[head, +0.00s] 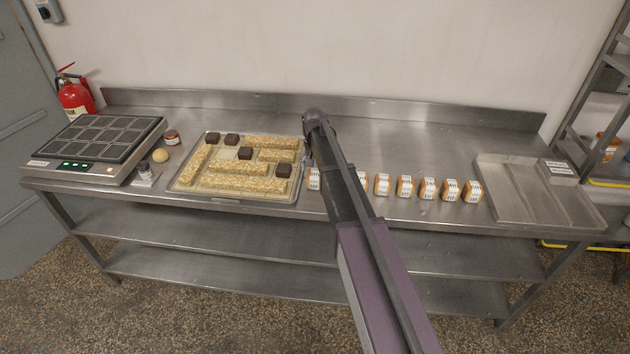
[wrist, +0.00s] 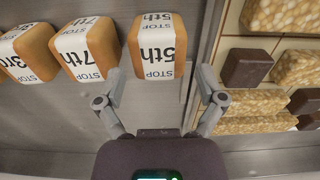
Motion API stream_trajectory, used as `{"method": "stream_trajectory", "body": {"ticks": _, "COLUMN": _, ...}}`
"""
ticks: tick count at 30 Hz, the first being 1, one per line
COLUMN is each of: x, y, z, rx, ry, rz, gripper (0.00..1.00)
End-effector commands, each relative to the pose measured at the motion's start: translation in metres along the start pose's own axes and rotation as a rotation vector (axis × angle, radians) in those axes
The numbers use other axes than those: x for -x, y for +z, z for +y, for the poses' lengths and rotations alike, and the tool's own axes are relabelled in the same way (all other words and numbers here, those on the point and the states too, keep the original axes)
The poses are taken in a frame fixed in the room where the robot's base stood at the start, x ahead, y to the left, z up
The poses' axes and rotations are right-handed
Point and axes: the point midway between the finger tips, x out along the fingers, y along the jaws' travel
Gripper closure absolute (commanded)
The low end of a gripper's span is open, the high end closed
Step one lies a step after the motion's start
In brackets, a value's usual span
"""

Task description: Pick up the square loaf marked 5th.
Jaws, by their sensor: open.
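The square loaf marked 5th (wrist: 153,42) is orange-brown with a white paper band that also reads STOP. It is at the top centre of the wrist view. My gripper (wrist: 160,84) is open and empty, its two fingers spread to either side of the loaf's near end. I cannot tell whether they touch it. In the head view the leftmost loaf of the row (head: 314,179), nearest the tray, appears to be this one; its label is too small to read there. My arm hides the gripper's fingers in the head view.
The loaf marked 7th (wrist: 84,47) stands close beside it, then the loaf marked 3rd (wrist: 27,54). A tray (head: 181,186) of oat bars and dark blocks lies on the other side. A scale (head: 70,171) is at left, an empty metal tray (head: 505,190) at right. The bench behind is clear.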

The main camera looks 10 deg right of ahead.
Motion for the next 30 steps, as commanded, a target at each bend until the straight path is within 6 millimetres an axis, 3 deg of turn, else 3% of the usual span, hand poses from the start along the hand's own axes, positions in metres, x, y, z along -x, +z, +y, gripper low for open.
{"method": "stream_trajectory", "body": {"ticks": 8, "x": -0.005, "y": 0.0, "z": 0.0, "rx": 0.0, "ry": 0.0, "rz": 0.0, "gripper": 0.11}}
{"method": "stream_trajectory", "body": {"ticks": 30, "x": -0.052, "y": -0.001, "z": 0.002, "rx": -0.001, "ry": 0.0, "rz": 0.0, "gripper": 0.11}}
